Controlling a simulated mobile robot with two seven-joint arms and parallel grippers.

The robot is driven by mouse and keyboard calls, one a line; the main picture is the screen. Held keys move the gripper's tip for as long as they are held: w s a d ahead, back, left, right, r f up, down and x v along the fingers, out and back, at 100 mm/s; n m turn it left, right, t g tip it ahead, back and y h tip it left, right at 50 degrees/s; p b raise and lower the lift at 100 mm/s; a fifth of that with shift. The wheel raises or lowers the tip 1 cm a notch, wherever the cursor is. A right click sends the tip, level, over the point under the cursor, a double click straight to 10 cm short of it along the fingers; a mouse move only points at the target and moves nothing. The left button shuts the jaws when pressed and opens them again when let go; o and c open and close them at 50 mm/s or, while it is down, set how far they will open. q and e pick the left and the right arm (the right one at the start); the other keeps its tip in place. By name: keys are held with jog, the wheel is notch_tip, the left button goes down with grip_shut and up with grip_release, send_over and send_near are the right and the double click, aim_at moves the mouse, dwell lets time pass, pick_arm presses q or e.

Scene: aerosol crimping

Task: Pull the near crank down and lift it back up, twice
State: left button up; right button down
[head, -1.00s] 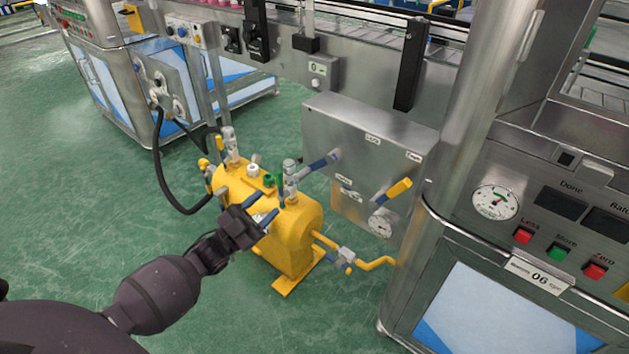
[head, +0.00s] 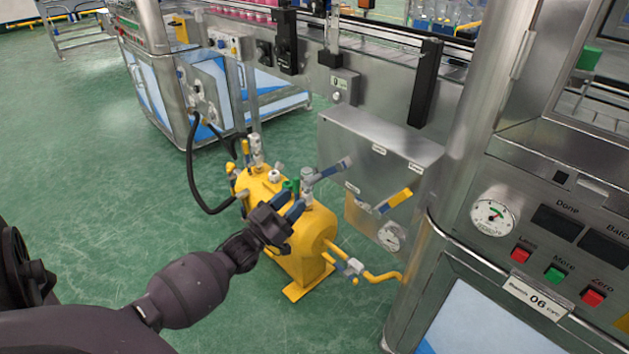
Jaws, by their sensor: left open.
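The yellow pump unit (head: 308,240) stands on the green floor with two grey upright posts on top. The far post (head: 256,152) stands further back and left. My right gripper is not in view.
A grey metal box (head: 375,140) with a yellow-handled lever (head: 395,200) and a gauge (head: 390,237) is close behind the pump. A steel control cabinet (head: 500,220) blocks the right. A black hose (head: 196,180) loops at the left. Open floor (head: 100,200) lies left.

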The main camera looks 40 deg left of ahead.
aim_at(313, 177)
pick_arm(q)
jog(key=b+x, duration=0.1)
jog(key=x, duration=0.7)
jog(key=shift+f, duration=0.1)
grip_shut()
